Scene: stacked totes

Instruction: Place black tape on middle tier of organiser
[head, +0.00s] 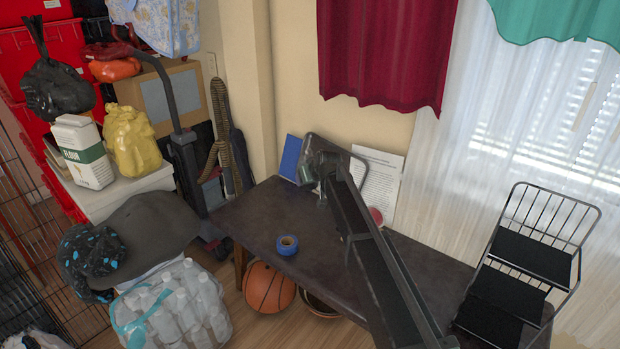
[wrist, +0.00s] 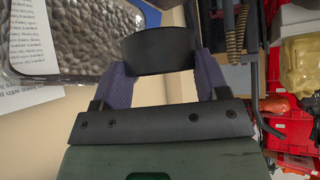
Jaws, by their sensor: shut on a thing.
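The black tape (wrist: 158,48), a dark ring, is held between the purple finger pads of my gripper (wrist: 160,78) in the wrist view. In the head view my gripper (head: 309,172) is at the far end of my arm, above the back of the table near the wall; the tape cannot be made out there. The organiser (head: 541,262) is a black wire rack with stepped dark tiers at the table's right end, well away from my gripper. Its middle tier (head: 506,291) looks bare, between the upper and lower tiers.
A blue tape roll (head: 287,244) lies on the dark table (head: 262,215). A blue book (head: 291,158), a dark-rimmed tray (head: 350,152), a printed sheet (head: 384,172) and a red round item (head: 376,216) are at the back. My arm crosses the table and hides part of it.

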